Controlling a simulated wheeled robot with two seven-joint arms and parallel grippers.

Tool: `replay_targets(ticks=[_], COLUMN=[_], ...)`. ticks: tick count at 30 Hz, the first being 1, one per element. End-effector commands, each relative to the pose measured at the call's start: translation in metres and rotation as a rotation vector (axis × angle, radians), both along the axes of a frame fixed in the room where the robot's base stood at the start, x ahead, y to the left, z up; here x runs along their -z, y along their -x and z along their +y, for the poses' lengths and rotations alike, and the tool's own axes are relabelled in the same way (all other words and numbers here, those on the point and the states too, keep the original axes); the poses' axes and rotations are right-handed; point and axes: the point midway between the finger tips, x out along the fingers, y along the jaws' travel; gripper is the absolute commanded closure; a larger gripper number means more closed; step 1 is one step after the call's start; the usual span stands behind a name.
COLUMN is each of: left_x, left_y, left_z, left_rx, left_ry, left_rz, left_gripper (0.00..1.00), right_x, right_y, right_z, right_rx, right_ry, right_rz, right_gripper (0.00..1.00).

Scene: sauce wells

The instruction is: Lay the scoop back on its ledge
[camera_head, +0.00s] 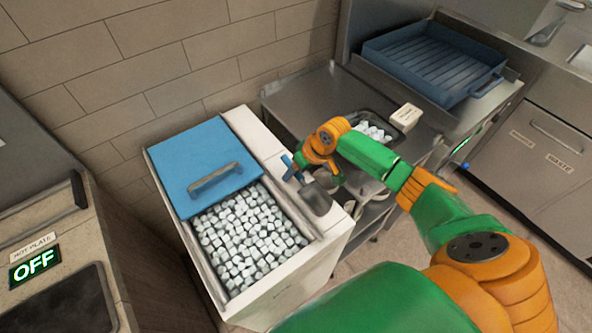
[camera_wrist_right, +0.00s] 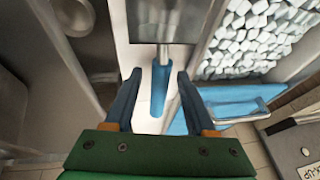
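The scoop has a blue handle and a grey metal bowl (camera_head: 317,198). It lies on the white ledge (camera_head: 262,148) along the right side of the ice bin. My right gripper (camera_head: 293,168) is over the handle end. In the right wrist view, my right gripper's fingers (camera_wrist_right: 159,75) are apart, and the blue handle (camera_wrist_right: 160,92) lies between them with a gap on both sides. The scoop's bowl is at the top of that view. My left gripper is in neither view.
The bin's blue lid (camera_head: 195,160) covers its back part, and white ice (camera_head: 250,235) shows in front. A steel counter (camera_head: 315,95) with a tray of white pieces (camera_head: 372,128) and a white block (camera_head: 406,117) is to the right. A hot plate (camera_head: 65,310) marked OFF stands at left.

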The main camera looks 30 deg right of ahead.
Motion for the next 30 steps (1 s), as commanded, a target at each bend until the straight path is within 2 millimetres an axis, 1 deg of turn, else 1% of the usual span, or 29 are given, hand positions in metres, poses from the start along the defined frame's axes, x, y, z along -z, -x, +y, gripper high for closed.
replay_targets(ticks=[5, 8, 11, 18, 21, 25, 30], left_x=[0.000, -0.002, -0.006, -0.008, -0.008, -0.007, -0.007], left_y=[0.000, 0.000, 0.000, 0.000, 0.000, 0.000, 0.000], left_z=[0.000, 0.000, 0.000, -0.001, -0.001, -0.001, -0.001], left_rx=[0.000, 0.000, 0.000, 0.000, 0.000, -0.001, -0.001], left_ry=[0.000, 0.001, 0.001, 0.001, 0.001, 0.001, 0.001], left_rz=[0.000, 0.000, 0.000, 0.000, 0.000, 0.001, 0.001], left_gripper=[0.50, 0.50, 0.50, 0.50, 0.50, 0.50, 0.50], right_x=[0.000, -0.005, -0.022, -0.079, -0.097, -0.109, -0.111], right_y=[0.000, 0.001, 0.006, 0.028, 0.035, 0.040, 0.042], right_z=[0.000, -0.001, -0.006, -0.020, -0.024, -0.026, -0.026], right_rx=[0.000, 0.001, 0.001, 0.000, 0.001, 0.000, 0.000], right_ry=[0.000, 0.000, 0.001, 0.002, 0.001, 0.000, -0.001], right_rz=[0.000, 0.000, -0.003, -0.003, -0.003, -0.001, 0.001], right_gripper=[0.45, 0.45, 0.45, 0.45, 0.45, 0.45, 0.45])
